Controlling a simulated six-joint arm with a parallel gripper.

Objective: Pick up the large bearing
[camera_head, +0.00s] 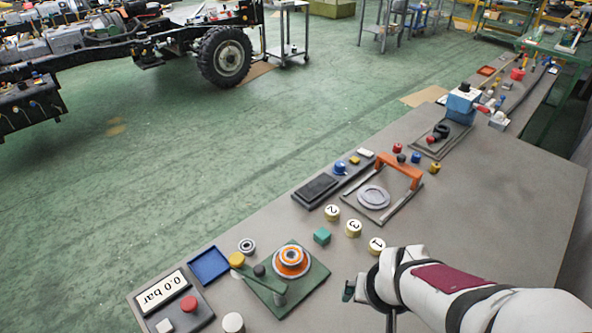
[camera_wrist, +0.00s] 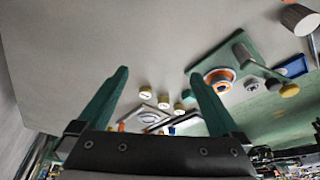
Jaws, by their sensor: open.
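A ring-shaped grey bearing (camera_head: 247,245) with a dark centre lies flat on the table, behind a green plate. It also shows in the wrist view (camera_wrist: 252,85), at the right. An orange and silver round part (camera_head: 291,259) sits on the green plate (camera_head: 315,282); I cannot tell whether it holds another bearing. My gripper (camera_wrist: 159,73) is open and empty, its green fingers spread wide in the wrist view. In the head view it hangs right of the green plate (camera_head: 350,290), apart from both round parts, and is partly hidden by the wrist.
A yellow-knobbed lever (camera_head: 256,272) crosses the green plate. A blue tray (camera_head: 209,265), a pressure display (camera_head: 161,291) and a grey cylinder (camera_head: 233,322) stand nearby. The table's right side is clear.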

